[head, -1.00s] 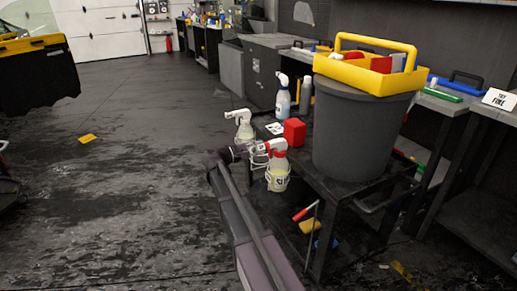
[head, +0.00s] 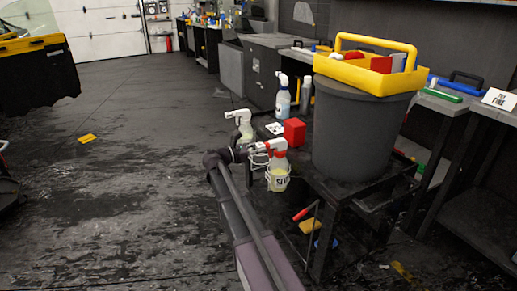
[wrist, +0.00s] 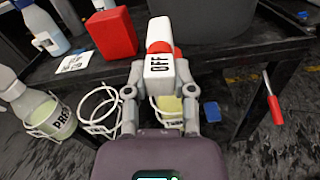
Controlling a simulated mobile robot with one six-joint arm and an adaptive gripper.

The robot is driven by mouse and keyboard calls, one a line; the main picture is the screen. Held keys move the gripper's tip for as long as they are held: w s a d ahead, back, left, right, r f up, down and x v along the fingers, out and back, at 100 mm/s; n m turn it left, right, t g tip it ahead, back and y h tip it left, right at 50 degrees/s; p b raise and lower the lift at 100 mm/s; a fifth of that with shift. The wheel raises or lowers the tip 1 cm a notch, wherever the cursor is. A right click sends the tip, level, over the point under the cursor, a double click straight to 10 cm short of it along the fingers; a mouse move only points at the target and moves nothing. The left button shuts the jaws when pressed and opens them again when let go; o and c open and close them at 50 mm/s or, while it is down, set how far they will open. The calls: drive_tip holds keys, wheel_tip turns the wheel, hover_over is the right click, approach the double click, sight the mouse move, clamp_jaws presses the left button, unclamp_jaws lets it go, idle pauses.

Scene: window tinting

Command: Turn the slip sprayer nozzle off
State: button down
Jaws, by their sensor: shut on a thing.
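The slip sprayer (head: 278,167) stands upright at the near edge of the dark cart, in a white wire holder. It has a pale yellow bottle and a red and white spray head. My gripper (head: 258,150) reaches it from the left. In the wrist view my gripper (wrist: 160,92) has its two grey fingers on either side of the white nozzle (wrist: 159,70), shut on it. The nozzle's upper face reads "OFF". The bottle (wrist: 170,105) shows partly below, mostly hidden by the fingers and nozzle.
A second sprayer (wrist: 42,112), marked "PRE", stands left of an empty wire ring (wrist: 100,108). A red block (wrist: 112,33) and a blue-liquid spray bottle (head: 282,97) are behind. A large grey bucket (head: 358,130) with a yellow caddy stands right. Open floor lies left.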

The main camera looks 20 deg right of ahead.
drive_tip(key=shift+n, duration=0.9)
drive_tip(key=shift+c, duration=2.2)
unclamp_jaws()
drive_tip(key=shift+a, duration=0.1)
drive_tip(key=a, duration=1.1)
drive_tip(key=shift+s+a, duration=0.2)
drive_tip(key=shift+a, duration=0.2)
